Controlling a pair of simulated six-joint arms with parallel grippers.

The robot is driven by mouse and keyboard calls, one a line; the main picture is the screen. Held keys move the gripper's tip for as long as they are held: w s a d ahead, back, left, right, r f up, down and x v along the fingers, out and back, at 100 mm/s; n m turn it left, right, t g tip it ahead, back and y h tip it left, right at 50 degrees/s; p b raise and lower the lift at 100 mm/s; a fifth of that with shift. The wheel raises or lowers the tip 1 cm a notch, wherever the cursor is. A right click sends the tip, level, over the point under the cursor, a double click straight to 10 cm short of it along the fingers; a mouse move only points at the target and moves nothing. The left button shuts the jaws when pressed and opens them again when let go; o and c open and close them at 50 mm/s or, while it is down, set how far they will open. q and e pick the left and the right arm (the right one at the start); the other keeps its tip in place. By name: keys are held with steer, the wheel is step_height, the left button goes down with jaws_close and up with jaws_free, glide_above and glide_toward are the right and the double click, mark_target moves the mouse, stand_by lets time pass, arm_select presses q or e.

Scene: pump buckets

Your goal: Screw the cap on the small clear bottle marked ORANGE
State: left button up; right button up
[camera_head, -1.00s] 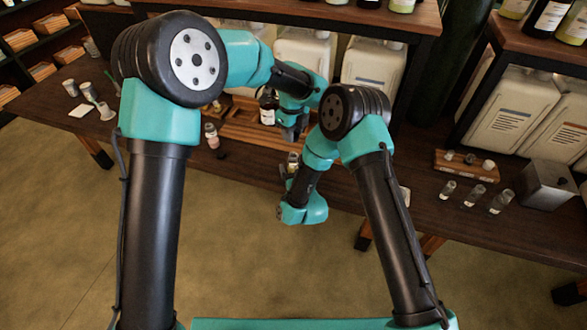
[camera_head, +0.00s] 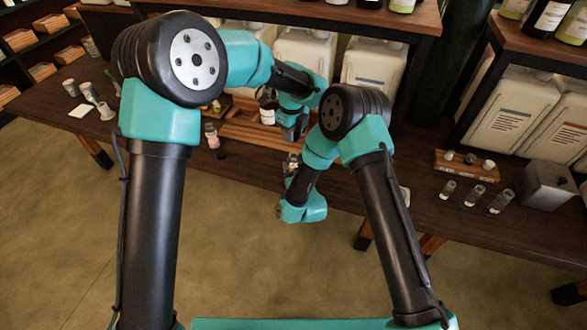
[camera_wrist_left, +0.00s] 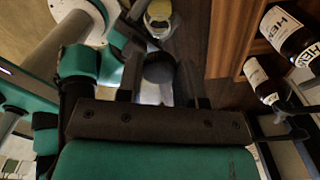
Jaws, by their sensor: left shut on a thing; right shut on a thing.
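My left gripper (camera_head: 290,134) points down over the front of the table. In the left wrist view its two fingers (camera_wrist_left: 160,84) are shut on a dark round cap (camera_wrist_left: 158,68). A small bottle (camera_wrist_left: 158,14) with a yellowish part shows just beyond the cap, apart from it in that picture. My right gripper (camera_head: 291,172) is lower and is shut on this small bottle, which is partly hidden by the gripper in the head view. I cannot read any marking on it.
A wooden rack (camera_head: 245,132) with a dark labelled bottle (camera_head: 267,106) stands behind the grippers. Another small bottle (camera_head: 212,137) stands to the left. Several small clear bottles stand at the right beside a metal box (camera_head: 546,184). White canisters (camera_head: 372,66) line the back.

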mark_target(293, 154)
steer(key=shift+c, duration=1.3)
arm_select(q)
steer(key=shift+f, duration=2.45)
steer(key=shift+f, duration=0.1)
steer(key=shift+f, duration=0.85)
steer(key=shift+f, duration=0.5)
